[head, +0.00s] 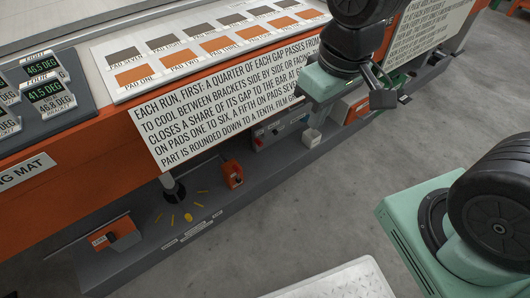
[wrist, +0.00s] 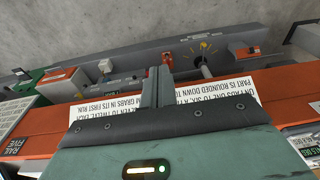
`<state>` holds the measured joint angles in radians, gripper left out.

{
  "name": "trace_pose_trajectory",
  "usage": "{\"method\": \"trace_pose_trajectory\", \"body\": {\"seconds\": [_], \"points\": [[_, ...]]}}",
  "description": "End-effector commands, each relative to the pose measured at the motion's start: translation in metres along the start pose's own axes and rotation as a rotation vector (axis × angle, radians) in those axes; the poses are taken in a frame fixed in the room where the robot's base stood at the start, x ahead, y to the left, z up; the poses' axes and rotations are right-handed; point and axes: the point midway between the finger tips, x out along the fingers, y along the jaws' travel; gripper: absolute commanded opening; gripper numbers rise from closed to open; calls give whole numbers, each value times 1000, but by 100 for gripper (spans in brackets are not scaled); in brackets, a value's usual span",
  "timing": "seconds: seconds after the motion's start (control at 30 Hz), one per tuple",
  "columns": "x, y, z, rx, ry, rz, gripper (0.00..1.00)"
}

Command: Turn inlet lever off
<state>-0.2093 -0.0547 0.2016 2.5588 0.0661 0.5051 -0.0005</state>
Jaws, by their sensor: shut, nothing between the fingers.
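No label that I can read marks the inlet lever, so I cannot tell which fitting it is. On the grey lower ledge in the head view are an orange block with a small label (head: 122,234) at the left, a small orange housing (head: 233,175) in the middle, and another orange block (head: 356,106) partly behind my gripper. The left block also shows in the wrist view (wrist: 247,51). My gripper (head: 402,98) is above and in front of the bench's right part. Its fingers, also in the wrist view (wrist: 160,72), are together and empty, apart from all fittings.
A printed sign (head: 220,105) hangs on the bench front. The concrete floor (head: 300,215) before the bench is clear.

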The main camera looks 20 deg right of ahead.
Motion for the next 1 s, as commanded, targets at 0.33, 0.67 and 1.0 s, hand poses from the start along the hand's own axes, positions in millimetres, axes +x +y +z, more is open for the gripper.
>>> {"method": "trace_pose_trajectory", "body": {"seconds": [0.33,0.67,1.0], "points": [[108,57,-6,132,67,36,0],[212,121,-25,212,182,92,0],[316,172,-92,130,461,100,0]]}}
